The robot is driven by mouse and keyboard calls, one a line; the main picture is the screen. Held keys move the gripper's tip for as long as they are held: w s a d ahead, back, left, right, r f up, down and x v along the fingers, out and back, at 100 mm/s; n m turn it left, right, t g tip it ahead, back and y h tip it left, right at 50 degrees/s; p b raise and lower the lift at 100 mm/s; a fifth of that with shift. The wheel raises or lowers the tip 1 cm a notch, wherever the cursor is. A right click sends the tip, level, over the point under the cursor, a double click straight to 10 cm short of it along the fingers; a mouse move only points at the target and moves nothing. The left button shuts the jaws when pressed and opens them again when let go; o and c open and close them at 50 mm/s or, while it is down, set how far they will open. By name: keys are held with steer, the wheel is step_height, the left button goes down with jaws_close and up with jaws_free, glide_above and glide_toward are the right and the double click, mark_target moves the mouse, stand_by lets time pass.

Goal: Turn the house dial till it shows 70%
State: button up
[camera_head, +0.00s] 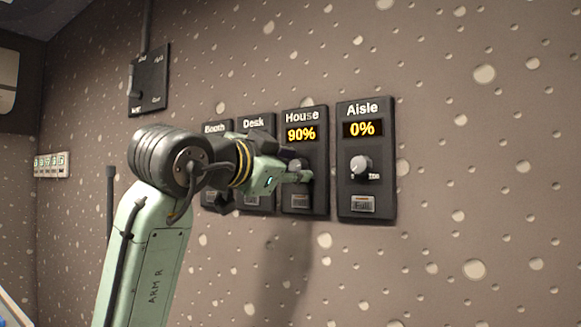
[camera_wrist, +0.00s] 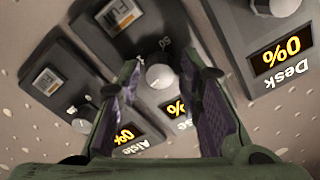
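The House panel (camera_head: 315,205) is on the wall, and its display (camera_head: 301,134) reads 90%. The pale round House dial (camera_wrist: 160,77) shows in the wrist view between the two fingers of my gripper (camera_wrist: 160,68). The fingers are apart, one on each side of the dial, with visible gaps; I see no clear contact. In the head view my gripper (camera_head: 303,176) reaches the House panel from the left and mostly hides the dial. Part of the House display (camera_wrist: 176,109) also shows in the wrist view, upside down and partly covered by a finger.
The Aisle panel (camera_head: 383,199), right of House, reads 0% and has its own dial (camera_head: 361,165). The Desk panel, left of House, reads 0% on its display (camera_wrist: 275,57). The Booth panel is mostly behind my arm. A black box (camera_head: 150,80) hangs higher left.

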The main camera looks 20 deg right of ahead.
jaws_close()
stand_by(0.4)
steer(key=n, duration=0.4)
steer(key=shift+n, duration=0.4)
steer(key=n+b, duration=0.1)
steer(key=n, duration=0.3)
steer(key=shift+n, duration=0.3)
steer(key=n+b, duration=0.1)
steer(key=n, duration=0.5)
steer(key=shift+s, duration=0.1)
steer(key=n+b, duration=0.1)
steer(key=n, duration=0.4)
steer(key=shift+n, duration=0.4)
